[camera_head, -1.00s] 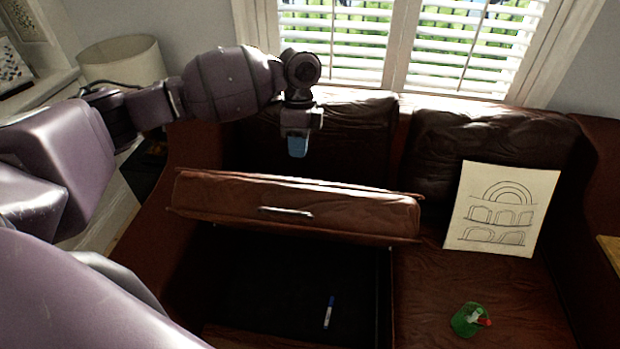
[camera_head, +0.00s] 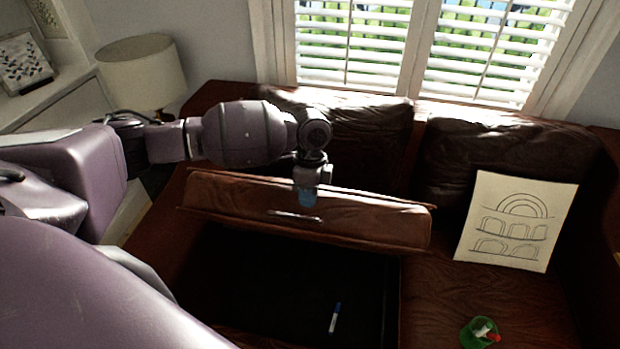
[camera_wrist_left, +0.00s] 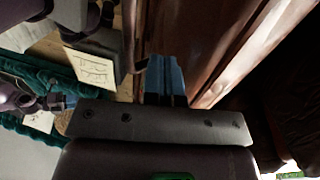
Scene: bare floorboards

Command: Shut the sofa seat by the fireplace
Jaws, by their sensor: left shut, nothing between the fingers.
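The sofa seat (camera_head: 370,222) is a brown leather lid, raised and tilted over a dark storage space (camera_head: 290,290) in the sofa. A thin metal handle (camera_head: 295,216) runs along its front face. My left gripper (camera_head: 306,198) is shut and empty, with its blue fingertips at the raised seat, just above the handle. In the left wrist view the blue fingers (camera_wrist_left: 165,82) are together beside the brown leather (camera_wrist_left: 235,50). I cannot tell whether they touch it. My right gripper is not in view.
A blue-and-white marker (camera_head: 334,317) lies inside the storage space. A lamp (camera_head: 142,72) stands at left.

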